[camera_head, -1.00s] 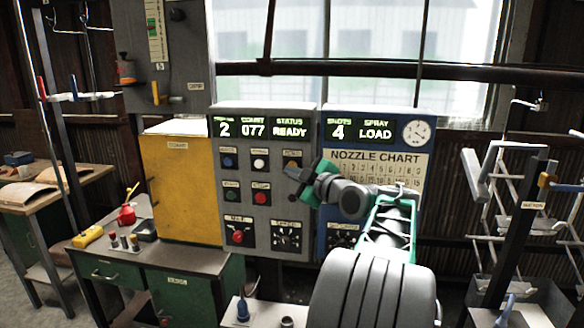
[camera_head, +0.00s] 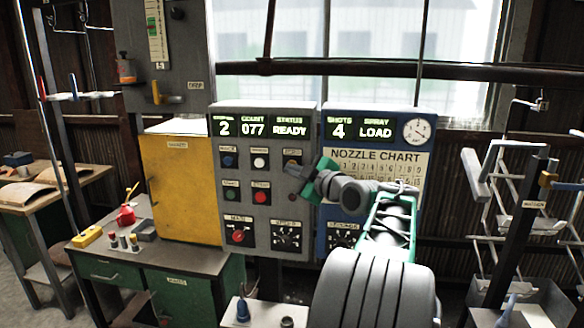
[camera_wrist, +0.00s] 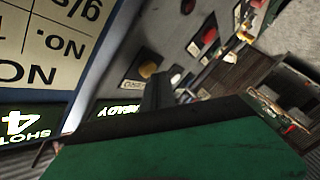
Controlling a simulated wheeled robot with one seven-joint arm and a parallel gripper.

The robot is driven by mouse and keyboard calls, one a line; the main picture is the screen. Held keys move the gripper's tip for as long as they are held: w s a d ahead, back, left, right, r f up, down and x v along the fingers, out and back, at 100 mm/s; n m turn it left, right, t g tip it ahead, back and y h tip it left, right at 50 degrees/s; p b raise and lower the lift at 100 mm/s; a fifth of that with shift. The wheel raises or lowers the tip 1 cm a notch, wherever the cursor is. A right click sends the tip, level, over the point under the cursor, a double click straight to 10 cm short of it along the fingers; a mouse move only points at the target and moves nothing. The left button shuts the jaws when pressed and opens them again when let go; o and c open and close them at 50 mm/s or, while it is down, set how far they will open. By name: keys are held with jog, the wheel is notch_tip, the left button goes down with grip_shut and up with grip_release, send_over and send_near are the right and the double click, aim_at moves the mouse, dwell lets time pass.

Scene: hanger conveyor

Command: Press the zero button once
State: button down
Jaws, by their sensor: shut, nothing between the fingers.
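The grey control panel (camera_head: 270,215) holds several buttons. An amber button (camera_wrist: 148,69) sits at the right of its top row, and a small label (camera_wrist: 132,85) beside it seems to read ZERO.
A white button (camera_head: 259,160) and a blue button (camera_head: 228,160) share the top row; a red button (camera_head: 261,193) and green button (camera_head: 231,193) are below. The blue spray panel (camera_head: 375,135) is at right, partly behind my arm. A yellow cabinet (camera_head: 180,190) stands left.

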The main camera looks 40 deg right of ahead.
jog(key=shift+w+d, duration=0.25)
jog(key=shift+d, duration=0.1)
dwell(0.7)
jog(key=shift+f+b, duration=0.1)
jog(key=shift+b, duration=0.2)
jog(key=shift+s+a+b, duration=0.5)
jog(key=shift+a+b, duration=0.2)
jog(key=shift+b, duration=0.2)
jog(key=s+a+b, duration=0.1)
jog(key=a+b, duration=0.1)
jog(key=s+a+b, duration=0.2)
jog(key=shift+b, duration=0.35)
